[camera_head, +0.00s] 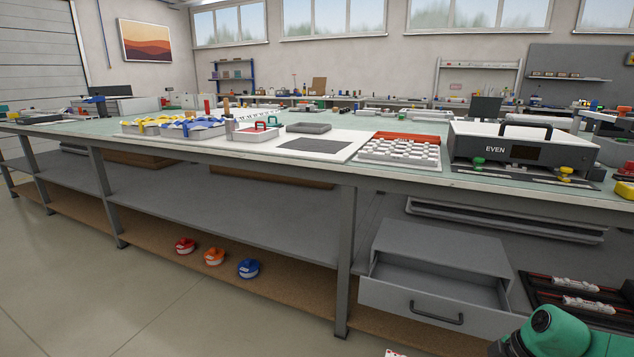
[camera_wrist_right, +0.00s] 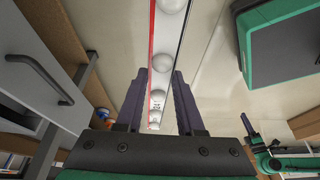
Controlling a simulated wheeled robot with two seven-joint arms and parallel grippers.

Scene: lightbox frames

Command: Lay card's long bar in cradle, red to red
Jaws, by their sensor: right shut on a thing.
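My right gripper (camera_wrist_right: 158,100) is shut on a long narrow bar (camera_wrist_right: 162,55) in the right wrist view. The bar has a red strip along its left edge, a row of white domes and small print near the jaws. It runs from between the fingers out past the top edge. In the head view a green link of my arm shows at the bottom right, but the jaws are out of frame. A small green and dark arm part, perhaps my left gripper (camera_wrist_right: 248,125), shows at the right of the wrist view; its jaws are unclear. I cannot make out the cradle for certain.
A black tray (camera_head: 544,296) with white-and-red pieces lies low at right. Beside it a grey drawer (camera_head: 438,302) stands open under the bench (camera_head: 330,170).

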